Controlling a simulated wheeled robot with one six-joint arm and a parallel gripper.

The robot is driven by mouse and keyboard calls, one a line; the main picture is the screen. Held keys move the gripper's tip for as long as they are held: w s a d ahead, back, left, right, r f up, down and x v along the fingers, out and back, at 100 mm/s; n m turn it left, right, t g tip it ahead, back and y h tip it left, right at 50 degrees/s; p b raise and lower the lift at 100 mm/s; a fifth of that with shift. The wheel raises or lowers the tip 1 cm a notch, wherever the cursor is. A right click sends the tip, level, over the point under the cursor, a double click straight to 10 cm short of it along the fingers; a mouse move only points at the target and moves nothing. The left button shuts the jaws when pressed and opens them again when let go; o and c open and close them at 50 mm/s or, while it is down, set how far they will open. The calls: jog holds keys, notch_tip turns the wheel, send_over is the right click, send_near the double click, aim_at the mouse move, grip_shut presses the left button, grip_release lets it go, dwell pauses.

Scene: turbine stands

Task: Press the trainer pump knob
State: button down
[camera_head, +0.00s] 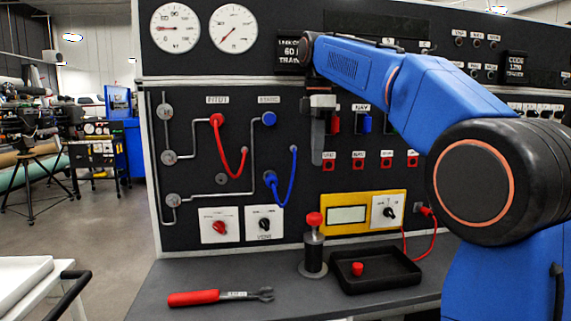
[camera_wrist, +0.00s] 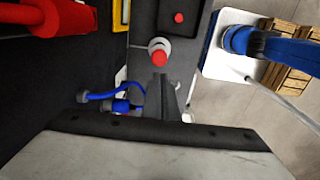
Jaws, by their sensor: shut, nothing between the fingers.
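The trainer pump is a dark upright cylinder with a red knob (camera_head: 314,219) on top, standing on the bench in the head view. My gripper (camera_head: 317,160) points straight down above the knob, with a clear gap between its tips and the knob. In the wrist view the red knob (camera_wrist: 159,58) shows just beyond the shut fingertips (camera_wrist: 160,80). The fingers are shut and hold nothing. The lower part of the pump is hidden in the wrist view.
A black tray (camera_head: 376,270) with a red knob-like piece stands right of the pump. A red-handled tool (camera_head: 195,298) lies on the bench at left. The panel (camera_head: 205,110) with red and blue hoses rises behind. A yellow-framed meter (camera_head: 345,213) sits behind the pump.

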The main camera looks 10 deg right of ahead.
aim_at(315, 215)
dwell(0.3)
notch_tip(315, 215, down, 14)
jog(key=shift+r, duration=0.1)
dwell(0.6)
jog(key=shift+s+f, duration=0.1)
jog(key=shift+f, duration=1.8)
jog(key=shift+r, duration=0.25)
notch_tip(315, 215, up, 14)
dwell(0.9)
